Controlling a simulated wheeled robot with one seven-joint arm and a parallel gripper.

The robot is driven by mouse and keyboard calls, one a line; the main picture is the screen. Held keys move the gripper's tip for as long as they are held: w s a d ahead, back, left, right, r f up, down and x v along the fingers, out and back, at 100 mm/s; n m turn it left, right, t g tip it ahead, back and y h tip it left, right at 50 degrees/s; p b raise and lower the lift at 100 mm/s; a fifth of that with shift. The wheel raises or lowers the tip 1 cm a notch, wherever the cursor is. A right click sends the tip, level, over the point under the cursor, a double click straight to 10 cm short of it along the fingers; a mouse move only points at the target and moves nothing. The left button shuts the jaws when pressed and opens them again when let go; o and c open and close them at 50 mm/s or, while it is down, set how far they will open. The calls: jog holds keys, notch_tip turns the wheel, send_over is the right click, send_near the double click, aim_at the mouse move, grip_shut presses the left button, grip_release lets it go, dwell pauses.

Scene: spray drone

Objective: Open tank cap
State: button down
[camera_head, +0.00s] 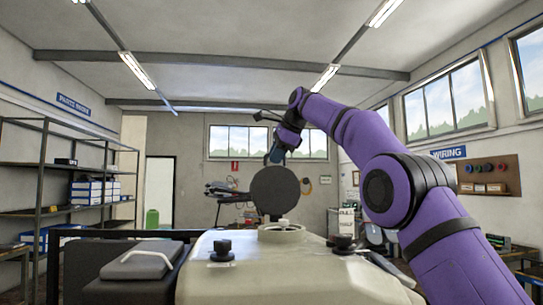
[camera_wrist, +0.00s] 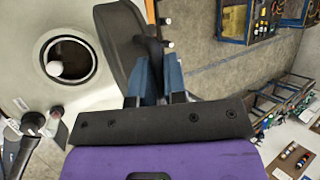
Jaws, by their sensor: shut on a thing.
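The beige tank (camera_head: 300,268) fills the lower middle of the head view. Its round filler opening (camera_head: 282,232) is uncovered, and the wrist view shows the dark hole (camera_wrist: 76,52) with a white rounded part inside. The dark round tank cap (camera_head: 275,190) stands upright above the opening, its flat face toward the head camera. In the wrist view the cap (camera_wrist: 118,40) is beside the opening. My gripper (camera_wrist: 158,68) is shut on the cap's far side, with its blue fingers around a part that is mostly hidden. Whether the cap still joins the rim is not clear.
Two dark knobs (camera_head: 221,250) (camera_head: 343,242) stand on the tank, left and right of the opening. A grey case with a pale handle (camera_head: 145,262) is at the left. Shelves (camera_head: 75,165) line the left wall. Open air surrounds the cap.

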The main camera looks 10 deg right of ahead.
dwell(0.4)
jog(key=c, duration=1.2)
grip_release()
jog(key=shift+v, duration=2.8)
jog(key=shift+s+d, duration=0.1)
jog(key=shift+d, duration=0.05)
jog(key=shift+s+d, duration=0.1)
